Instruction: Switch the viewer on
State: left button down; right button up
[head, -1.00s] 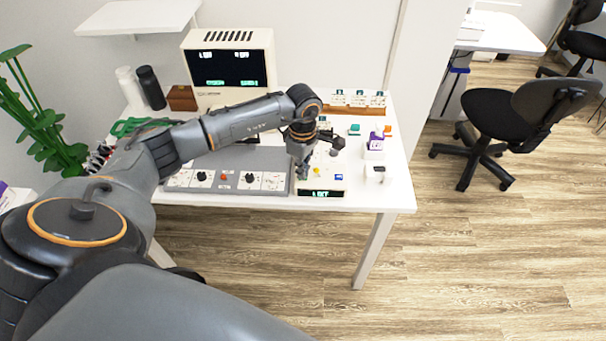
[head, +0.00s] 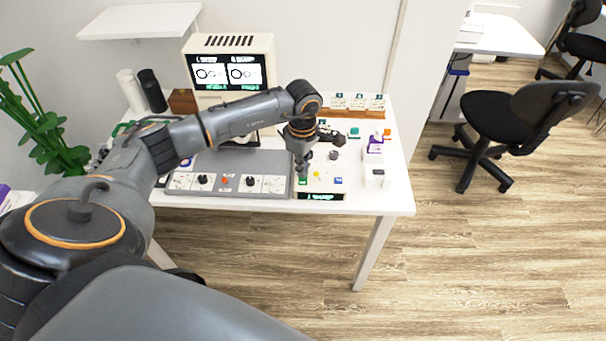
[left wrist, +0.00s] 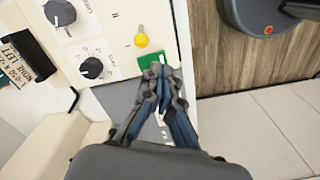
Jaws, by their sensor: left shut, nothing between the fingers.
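The viewer, a cream monitor (head: 230,42) at the back of the table, has its screen (head: 228,73) lit with two white panels holding ring drawings. A cream control box (head: 331,183) with a lit front display (head: 320,196) stands at the table's front edge. My left gripper (head: 301,174) is shut and empty, fingertips at the green button. In the left wrist view the fingertips (left wrist: 158,70) overlap the green button (left wrist: 149,59); I cannot tell whether they touch.
A grey panel with knobs (head: 230,187) lies left of the box. A purple and white item (head: 376,144) and a white block (head: 377,174) stand to its right. A rack of cards (head: 357,102) is behind. Bottles and a plant (head: 45,125) are left.

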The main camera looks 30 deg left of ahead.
aim_at(303, 181)
pick_arm(q)
jog(key=shift+r+p, duration=0.95)
jog(key=shift+r, duration=1.1)
